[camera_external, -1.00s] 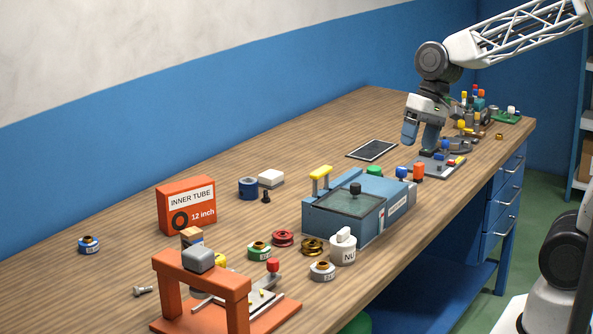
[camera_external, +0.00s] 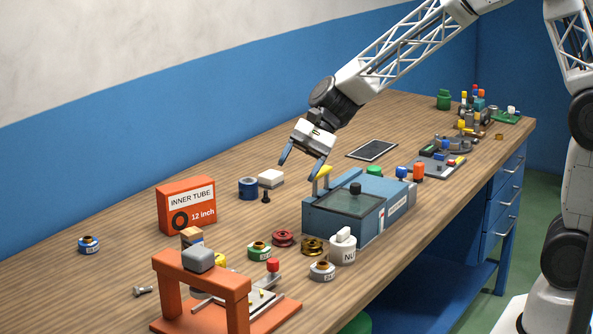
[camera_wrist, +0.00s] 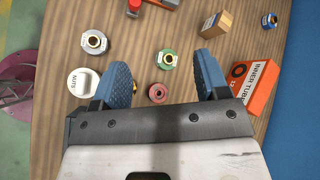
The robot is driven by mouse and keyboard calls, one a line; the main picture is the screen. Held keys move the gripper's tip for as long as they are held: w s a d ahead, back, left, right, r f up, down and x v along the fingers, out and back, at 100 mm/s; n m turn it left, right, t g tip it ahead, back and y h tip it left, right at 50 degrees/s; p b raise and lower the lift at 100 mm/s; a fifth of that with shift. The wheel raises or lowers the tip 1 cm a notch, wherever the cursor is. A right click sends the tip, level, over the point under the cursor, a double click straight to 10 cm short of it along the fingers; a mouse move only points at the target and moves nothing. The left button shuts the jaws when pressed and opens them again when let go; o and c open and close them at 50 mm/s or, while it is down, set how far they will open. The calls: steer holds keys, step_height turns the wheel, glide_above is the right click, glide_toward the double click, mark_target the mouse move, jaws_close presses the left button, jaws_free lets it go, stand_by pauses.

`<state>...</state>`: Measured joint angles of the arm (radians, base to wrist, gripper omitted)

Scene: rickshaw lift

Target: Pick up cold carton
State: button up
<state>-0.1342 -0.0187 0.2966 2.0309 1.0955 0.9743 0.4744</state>
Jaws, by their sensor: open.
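A small brown carton (camera_external: 192,236) stands behind the orange press, partly hidden by the press head. My gripper (camera_external: 302,167) is open and empty, high above the bench near the yellow handle of the blue machine. In the wrist view its two blue fingers (camera_wrist: 163,66) are spread, with the carton beyond the right finger.
The orange press (camera_external: 200,270) stands at the front. The blue machine (camera_external: 345,228) and white nuts pot (camera_external: 343,252) are at centre right. Small labelled rolls, a red reel (camera_external: 283,238) and a gold reel (camera_external: 312,246) lie between.

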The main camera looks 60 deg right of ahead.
steer(key=w+a+f+m+y, duration=0.2)
steer(key=w+a+f+m, duration=0.2)
steer(key=w+a+f, duration=0.4)
steer(key=m+t+y, duration=0.1)
steer(key=m+t, duration=0.1)
steer(key=m, duration=0.3)
glide_toward(192, 238)
steer(key=shift+w+a+f, duration=0.15)
steer(key=shift+w+f, duration=0.75)
steer(key=shift+f, duration=0.25)
steer(key=shift+x, duration=1.3)
steer(key=shift+a+f, duration=0.1)
steer(key=shift+a, duration=0.05)
steer(key=shift+x, duration=2.4)
steer(key=shift+w, duration=0.1)
steer(key=shift+c, duration=0.5)
